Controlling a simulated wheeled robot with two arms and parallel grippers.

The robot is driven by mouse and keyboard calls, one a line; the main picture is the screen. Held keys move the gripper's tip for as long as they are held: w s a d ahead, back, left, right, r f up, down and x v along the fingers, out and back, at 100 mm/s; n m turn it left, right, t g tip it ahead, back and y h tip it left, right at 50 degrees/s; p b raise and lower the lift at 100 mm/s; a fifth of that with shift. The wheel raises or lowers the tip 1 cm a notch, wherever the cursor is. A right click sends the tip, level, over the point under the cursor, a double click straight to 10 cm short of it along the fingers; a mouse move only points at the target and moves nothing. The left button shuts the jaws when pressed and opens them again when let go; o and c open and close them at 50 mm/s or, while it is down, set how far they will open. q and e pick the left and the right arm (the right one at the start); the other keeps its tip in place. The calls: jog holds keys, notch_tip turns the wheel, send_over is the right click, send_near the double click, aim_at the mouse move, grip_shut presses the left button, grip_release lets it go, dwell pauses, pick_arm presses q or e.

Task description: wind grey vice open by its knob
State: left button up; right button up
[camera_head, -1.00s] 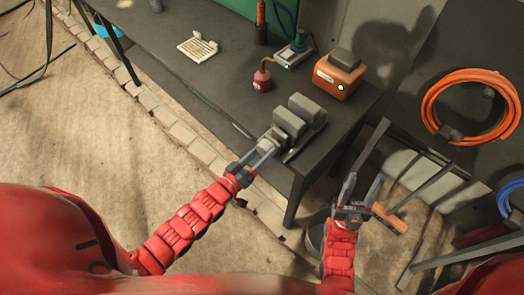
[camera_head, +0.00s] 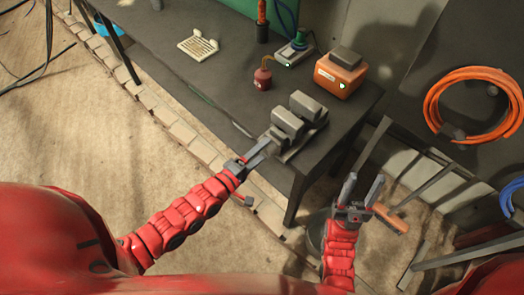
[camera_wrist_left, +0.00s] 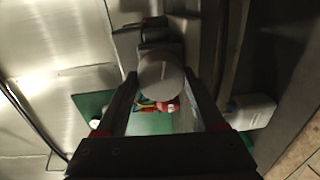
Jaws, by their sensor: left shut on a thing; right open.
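The grey vice (camera_head: 288,121) stands on the dark bench near its front right corner, its two blocky jaws apart with a narrow gap. Its knob is mostly hidden by my gripper in the head view. In the left wrist view the knob (camera_wrist_left: 162,78) is a round grey disc with a pale line, between the fingertips. My left gripper (camera_head: 258,152) is shut on the knob at the vice's front end. My right gripper (camera_head: 361,188) is open and empty, pointing up, off the bench to the right of its corner.
An orange hose coil (camera_head: 437,105) hangs at right. A metal rack stands beside my right gripper.

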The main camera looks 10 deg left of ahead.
pick_arm(q)
jog(key=n, duration=0.4)
jog(key=shift+f+b, duration=0.2)
jog(key=shift+b, duration=0.15)
jog(key=shift+n, duration=0.4)
jog(key=o, duration=1.4)
jog(key=shift+r, duration=0.1)
jog(key=shift+c, duration=0.2)
jog(key=shift+r, duration=0.1)
jog(key=f+p+v, duration=0.1)
jog(key=p+v, duration=0.6)
jog(key=v, duration=1)
jog(key=shift+a+r+p, duration=0.35)
jog(key=shift+r, duration=0.15)
